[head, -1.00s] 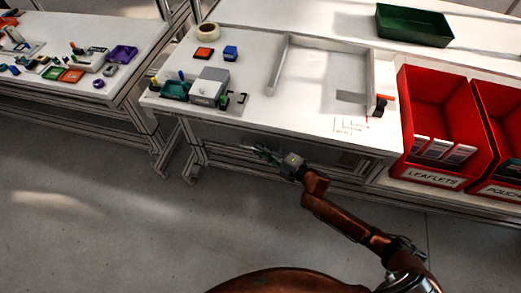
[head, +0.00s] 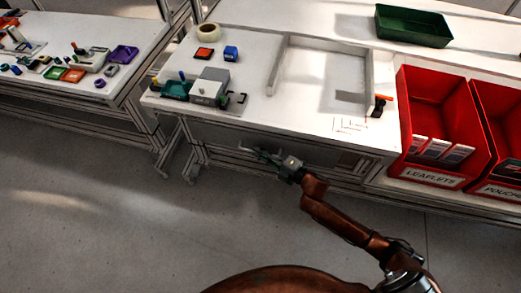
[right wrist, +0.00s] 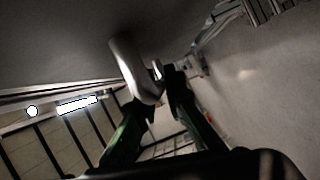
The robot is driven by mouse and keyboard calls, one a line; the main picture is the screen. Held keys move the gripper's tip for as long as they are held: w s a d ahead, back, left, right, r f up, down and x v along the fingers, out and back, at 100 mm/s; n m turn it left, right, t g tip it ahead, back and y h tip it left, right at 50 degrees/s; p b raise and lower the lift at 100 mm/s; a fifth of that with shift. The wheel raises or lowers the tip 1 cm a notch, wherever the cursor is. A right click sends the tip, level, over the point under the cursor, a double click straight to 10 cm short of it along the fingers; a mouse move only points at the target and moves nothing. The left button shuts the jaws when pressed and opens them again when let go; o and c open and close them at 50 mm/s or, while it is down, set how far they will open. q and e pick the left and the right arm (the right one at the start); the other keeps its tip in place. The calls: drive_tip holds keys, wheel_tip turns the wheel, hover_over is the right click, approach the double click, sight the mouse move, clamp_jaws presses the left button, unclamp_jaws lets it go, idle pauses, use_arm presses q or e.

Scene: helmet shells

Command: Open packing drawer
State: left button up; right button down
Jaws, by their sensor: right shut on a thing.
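The packing drawer's grey front (right wrist: 55,45) fills the upper left of the right wrist view. Its pale metal handle (right wrist: 128,65) sticks out toward my right gripper (right wrist: 160,92). The gripper's dark green fingers are shut on the handle. In the head view my right gripper (head: 256,152) is at the front of the white packing table (head: 300,120), just below the tabletop edge. The drawer front is shaded there, and I cannot tell any gap around it. My left gripper is not in view.
Red bins of leaflets (head: 432,105) and pouches (head: 500,125) stand at the right. A grey tray-like frame (head: 284,65), a grey box (head: 208,86) and a tape roll (head: 205,33) are on the tabletop. The floor in front is clear.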

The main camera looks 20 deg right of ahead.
use_arm(q)
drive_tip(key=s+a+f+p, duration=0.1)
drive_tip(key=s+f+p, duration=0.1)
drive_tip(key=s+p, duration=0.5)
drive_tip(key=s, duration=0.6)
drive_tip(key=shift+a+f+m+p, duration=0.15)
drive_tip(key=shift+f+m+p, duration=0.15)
drive_tip(key=shift+p, duration=0.1)
use_arm(e)
drive_tip(key=s+a, duration=0.6)
drive_tip(key=s, duration=0.3)
drive_tip(key=s+a, duration=0.6)
drive_tip(key=s, duration=0.4)
drive_tip(key=shift+a, duration=0.35)
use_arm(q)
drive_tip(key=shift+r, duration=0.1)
use_arm(e)
drive_tip(key=c, duration=2)
unclamp_jaws()
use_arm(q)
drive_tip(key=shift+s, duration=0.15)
use_arm(e)
drive_tip(key=v, duration=1.2)
